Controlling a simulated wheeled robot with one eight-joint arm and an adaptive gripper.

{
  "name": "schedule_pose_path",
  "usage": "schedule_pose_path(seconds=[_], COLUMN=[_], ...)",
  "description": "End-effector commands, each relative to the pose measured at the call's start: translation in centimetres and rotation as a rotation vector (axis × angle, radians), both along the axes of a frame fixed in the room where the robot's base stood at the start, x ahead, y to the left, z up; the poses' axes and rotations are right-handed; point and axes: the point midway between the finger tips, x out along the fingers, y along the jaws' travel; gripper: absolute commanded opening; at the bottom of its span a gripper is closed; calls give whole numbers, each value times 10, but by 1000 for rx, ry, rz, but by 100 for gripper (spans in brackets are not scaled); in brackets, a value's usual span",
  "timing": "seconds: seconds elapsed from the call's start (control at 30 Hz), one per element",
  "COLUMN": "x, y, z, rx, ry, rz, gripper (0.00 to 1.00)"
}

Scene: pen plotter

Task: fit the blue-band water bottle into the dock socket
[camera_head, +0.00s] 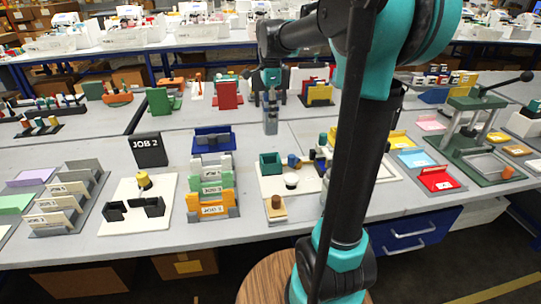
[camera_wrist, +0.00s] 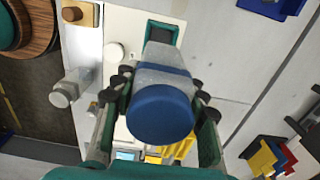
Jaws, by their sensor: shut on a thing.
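My gripper (camera_head: 270,88) is shut on a grey bottle with a blue band (camera_head: 270,122), held upright above the table. In the wrist view, my gripper (camera_wrist: 158,93) has its dark fingers on both sides of the bottle (camera_wrist: 160,113), whose round blue cap faces the camera. A dark green square holder (camera_head: 270,164), which looks like the dock socket, stands on a white board below the bottle. In the wrist view its green rim (camera_wrist: 176,31) shows past the bottle's far end; the bottle looks apart from it. Part of the holder's opening is hidden by the bottle.
A green press (camera_head: 480,130) is at the right. Bare grey table lies behind the board.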

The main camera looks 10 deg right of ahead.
Motion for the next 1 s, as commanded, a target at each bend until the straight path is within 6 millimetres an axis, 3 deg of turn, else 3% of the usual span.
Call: schedule_pose_path(seconds=[0.4,1.0], x=[0,0], y=[0,0], z=[-98,-156], rx=[0,0], ry=[0,0], rz=[0,0], gripper=[0,0])
